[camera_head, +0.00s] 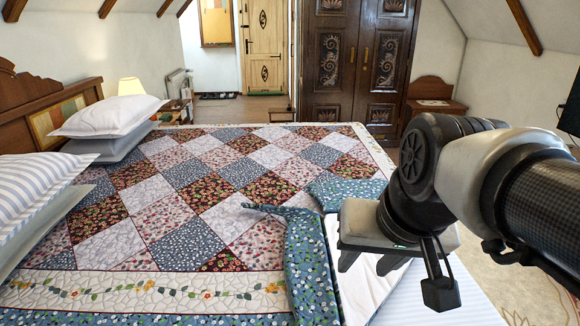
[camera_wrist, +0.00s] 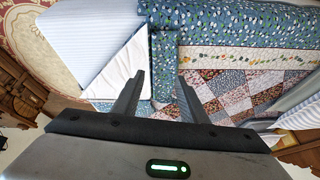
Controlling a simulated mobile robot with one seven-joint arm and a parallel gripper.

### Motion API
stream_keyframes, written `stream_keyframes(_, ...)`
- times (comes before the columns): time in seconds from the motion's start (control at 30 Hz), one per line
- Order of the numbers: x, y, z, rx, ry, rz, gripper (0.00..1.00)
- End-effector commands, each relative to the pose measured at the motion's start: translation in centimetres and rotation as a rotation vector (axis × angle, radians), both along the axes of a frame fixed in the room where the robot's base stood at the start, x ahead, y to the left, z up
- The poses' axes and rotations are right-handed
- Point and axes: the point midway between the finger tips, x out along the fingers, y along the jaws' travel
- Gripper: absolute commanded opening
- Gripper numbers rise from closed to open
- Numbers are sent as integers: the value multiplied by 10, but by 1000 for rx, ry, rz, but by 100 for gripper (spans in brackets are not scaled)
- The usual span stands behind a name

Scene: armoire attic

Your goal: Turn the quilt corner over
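The patchwork quilt (camera_head: 190,195) covers most of the bed, with squares of blue, red, black and white florals and a cream border with a flower vine. At the near right its corner is folded back, showing a blue floral strip (camera_head: 308,262) and a white underside. The folded part also shows in the wrist view (camera_wrist: 163,70), beside white bedding (camera_wrist: 118,70). My gripper (camera_head: 372,262) is above the bed's right edge, near the folded corner. In the wrist view its two fingers (camera_wrist: 160,95) stand apart with nothing seen between them but the quilt below.
Pillows (camera_head: 108,117) lie at the left by the wooden headboard (camera_head: 55,115). A lamp (camera_head: 131,87) stands behind. A dark carved armoire (camera_head: 357,65) and a door (camera_head: 266,45) are at the back. A patterned rug (camera_wrist: 40,45) lies on the floor beside the bed.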

Motion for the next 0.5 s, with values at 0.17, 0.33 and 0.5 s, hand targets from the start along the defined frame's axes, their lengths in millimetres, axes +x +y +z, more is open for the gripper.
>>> stream_keyframes(0.17, 46, 9, -1, 145, 62, -151, 39)
stream_keyframes(0.33, 115, 16, -12, 351, 146, -359, 39)
stream_keyframes(0.5, 198, 17, -41, 599, 248, -599, 39)
